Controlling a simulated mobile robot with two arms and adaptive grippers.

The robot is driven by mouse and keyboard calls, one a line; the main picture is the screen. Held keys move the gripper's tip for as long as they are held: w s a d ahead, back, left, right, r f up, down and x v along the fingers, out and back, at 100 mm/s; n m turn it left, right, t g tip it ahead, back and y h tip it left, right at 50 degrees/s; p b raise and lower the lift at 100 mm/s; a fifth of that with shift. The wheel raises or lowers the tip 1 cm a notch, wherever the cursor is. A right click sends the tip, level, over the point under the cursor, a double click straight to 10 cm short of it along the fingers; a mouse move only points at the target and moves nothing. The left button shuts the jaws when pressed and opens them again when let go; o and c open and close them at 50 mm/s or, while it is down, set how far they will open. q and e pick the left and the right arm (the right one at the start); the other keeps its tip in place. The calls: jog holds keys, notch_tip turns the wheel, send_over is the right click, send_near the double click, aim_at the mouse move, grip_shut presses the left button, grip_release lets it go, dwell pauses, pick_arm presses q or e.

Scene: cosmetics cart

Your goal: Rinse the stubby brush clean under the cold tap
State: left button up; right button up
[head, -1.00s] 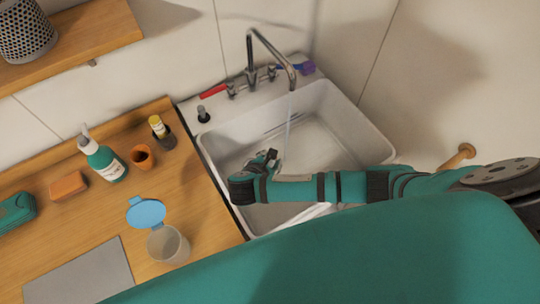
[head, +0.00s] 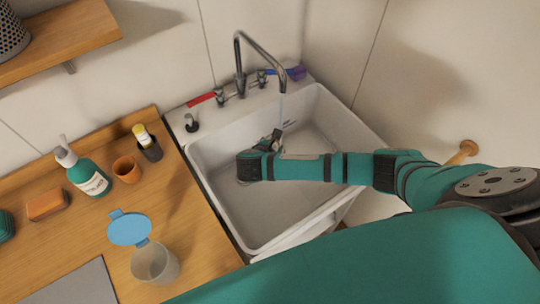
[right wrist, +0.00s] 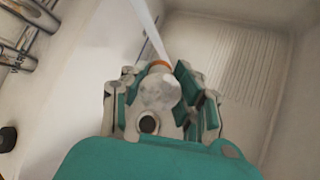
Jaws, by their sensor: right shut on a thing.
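My right gripper (head: 277,138) is inside the white sink (head: 318,200), just below the tap (head: 262,50). In the right wrist view, my right gripper (right wrist: 165,95) is shut on a short pale, rounded thing with an orange band, which looks like the stubby brush (right wrist: 158,90). Its bristles cannot be made out. A thin water stream (head: 281,107) falls from the spout towards the gripper. In the right wrist view the stream (right wrist: 150,30) comes down to the brush's orange-banded end. A red lever (head: 201,99) and a blue-purple lever (head: 297,72) flank the tap. My left gripper is out of view.
An orange block (head: 47,204) lies farther left.

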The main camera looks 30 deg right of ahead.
jog(key=shift+w+d+f, duration=0.25)
jog(key=shift+w+d, duration=0.1)
jog(key=shift+w, duration=0.05)
jog(key=shift+w+d, duration=0.25)
jog(key=shift+d, duration=0.05)
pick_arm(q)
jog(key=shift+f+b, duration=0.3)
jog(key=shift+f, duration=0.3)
pick_arm(e)
jog(key=shift+w+d+f, duration=0.2)
jog(key=shift+w+d, duration=0.8)
jog(key=shift+w, duration=0.05)
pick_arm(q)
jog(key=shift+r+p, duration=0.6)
pick_arm(e)
jog(key=shift+s+d, duration=0.45)
jog(key=shift+w+a, duration=0.1)
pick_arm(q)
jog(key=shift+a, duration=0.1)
pick_arm(e)
jog(key=shift+w+a, duration=0.35)
